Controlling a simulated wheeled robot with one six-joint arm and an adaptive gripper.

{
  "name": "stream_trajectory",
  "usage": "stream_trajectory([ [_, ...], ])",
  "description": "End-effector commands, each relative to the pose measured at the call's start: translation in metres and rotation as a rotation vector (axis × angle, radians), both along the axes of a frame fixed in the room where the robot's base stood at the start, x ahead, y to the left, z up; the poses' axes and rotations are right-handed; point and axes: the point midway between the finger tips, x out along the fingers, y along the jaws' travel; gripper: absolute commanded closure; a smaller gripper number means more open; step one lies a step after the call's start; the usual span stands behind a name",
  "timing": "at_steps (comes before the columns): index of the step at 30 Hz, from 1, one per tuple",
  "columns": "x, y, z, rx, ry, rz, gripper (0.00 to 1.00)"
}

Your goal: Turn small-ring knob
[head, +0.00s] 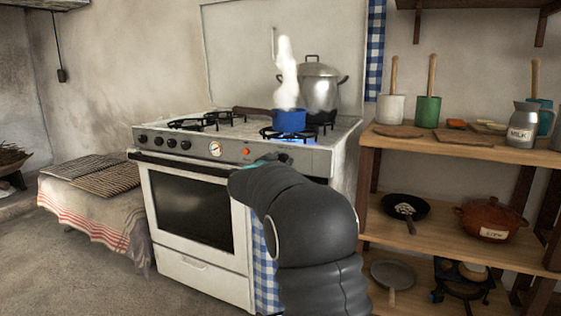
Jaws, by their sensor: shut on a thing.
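The white stove (192,218) stands in the middle of the head view, with a row of black knobs (172,143) on the left of its front panel. My arm reaches up from the bottom right to the right end of that panel. My gripper (271,158) is there, shut on a dark knob (285,158), mostly hidden by my wrist. I cannot read the panel's markings. A blue saucepan (290,121) steams over a blue flame (267,133) on the front right burner.
A large lidded metal pot (320,88) stands at the back right of the stove. A wooden shelf (455,150) with jars and pans is close on the right. A cloth-covered bench (85,212) with racks is at left. Floor (95,285) at front left is clear.

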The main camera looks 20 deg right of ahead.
Motion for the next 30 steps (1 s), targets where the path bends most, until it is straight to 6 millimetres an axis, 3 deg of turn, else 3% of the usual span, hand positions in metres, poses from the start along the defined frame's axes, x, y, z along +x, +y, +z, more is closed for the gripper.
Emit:
stream_trajectory([
  [30, -0.0005, -0.0005, -0.0033, 0.682, -0.688, 0.0, 0.95],
])
